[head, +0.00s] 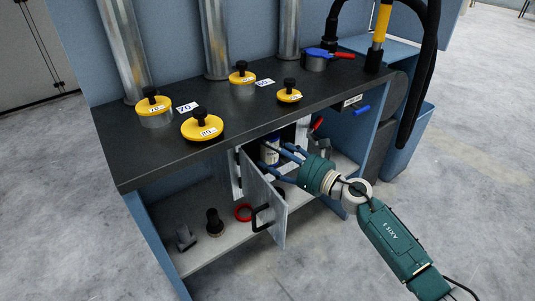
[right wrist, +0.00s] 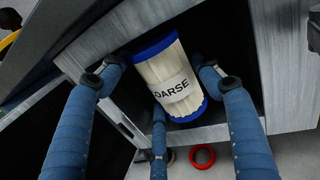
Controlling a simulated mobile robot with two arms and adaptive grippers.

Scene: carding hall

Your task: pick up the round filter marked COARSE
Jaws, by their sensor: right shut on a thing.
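The round filter marked COARSE (right wrist: 165,68) has white pleats and blue end rims, and its label reads "OARSE" with the first letter hidden. In the head view the filter (head: 270,154) shows small inside the open grey cabinet under the bench. My right gripper (head: 277,160) reaches into the cabinet from the right and is shut on the filter. In the right wrist view its blue fingers (right wrist: 158,82) sit around the filter, which looks tilted there. My left gripper is not in view.
The cabinet door (head: 266,190) stands open just left of my right gripper. The shelf below holds a red ring (head: 243,212), a dark knobbed piece (head: 214,222) and a grey part (head: 184,238). Several yellow lids, such as the one marked 80 (head: 203,130), stand on the black bench top (head: 140,150).

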